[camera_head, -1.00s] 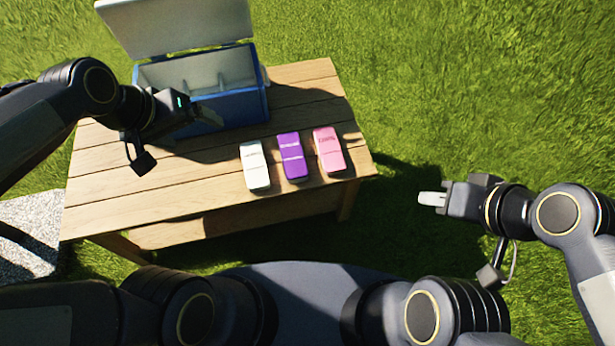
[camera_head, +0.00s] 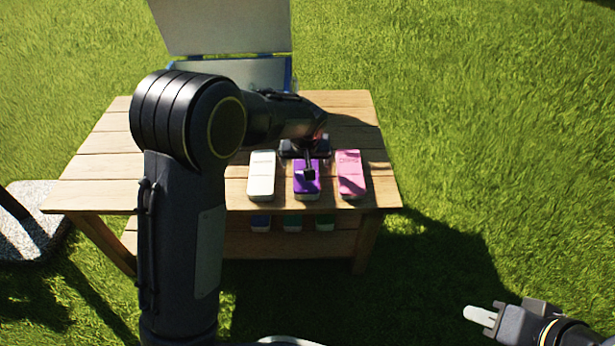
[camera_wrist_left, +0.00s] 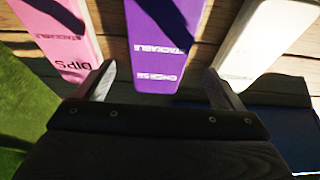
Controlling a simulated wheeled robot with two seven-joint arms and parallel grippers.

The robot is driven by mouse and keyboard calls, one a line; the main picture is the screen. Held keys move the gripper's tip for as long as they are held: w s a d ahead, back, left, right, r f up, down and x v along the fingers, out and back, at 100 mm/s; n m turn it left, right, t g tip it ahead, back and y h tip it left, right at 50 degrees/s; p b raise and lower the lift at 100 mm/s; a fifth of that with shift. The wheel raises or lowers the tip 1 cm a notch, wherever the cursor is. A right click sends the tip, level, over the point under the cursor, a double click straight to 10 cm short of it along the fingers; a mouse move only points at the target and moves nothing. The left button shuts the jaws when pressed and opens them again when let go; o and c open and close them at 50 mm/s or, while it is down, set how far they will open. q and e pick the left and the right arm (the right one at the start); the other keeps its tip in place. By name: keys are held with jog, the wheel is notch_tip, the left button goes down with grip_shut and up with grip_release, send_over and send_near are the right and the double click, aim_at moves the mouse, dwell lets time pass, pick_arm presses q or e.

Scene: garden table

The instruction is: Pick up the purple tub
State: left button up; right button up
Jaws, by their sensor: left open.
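The purple tub (camera_head: 307,190) stands on the wooden table near its front edge, between a white tub (camera_head: 262,175) and a pink tub (camera_head: 350,175). My left gripper (camera_head: 304,150) is at the purple tub's far end and partly covers it in the head view. In the left wrist view the purple tub (camera_wrist_left: 163,45) lies ahead between my open left fingers (camera_wrist_left: 163,88). The white tub (camera_wrist_left: 265,40) and pink tub (camera_wrist_left: 62,35) stand on either side. I cannot tell whether the fingers touch anything.
A blue cooler (camera_head: 288,75) with its pale lid (camera_head: 220,25) raised stands at the back of the table (camera_head: 110,170), partly hidden by my left arm. Several tubs, blue (camera_head: 260,223) and green (camera_head: 292,223), sit on a lower shelf. Grass to the right is clear.

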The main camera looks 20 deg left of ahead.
pick_arm(q)
jog(key=b+x, duration=0.2)
jog(key=x, duration=0.2)
jog(key=shift+d+f, duration=0.1)
jog(key=shift+f, duration=0.35)
jog(key=shift+r, duration=0.1)
jog(key=shift+c, duration=0.4)
jog(key=c, duration=1)
jog(key=shift+c, duration=0.8)
jog(key=shift+r, duration=0.1)
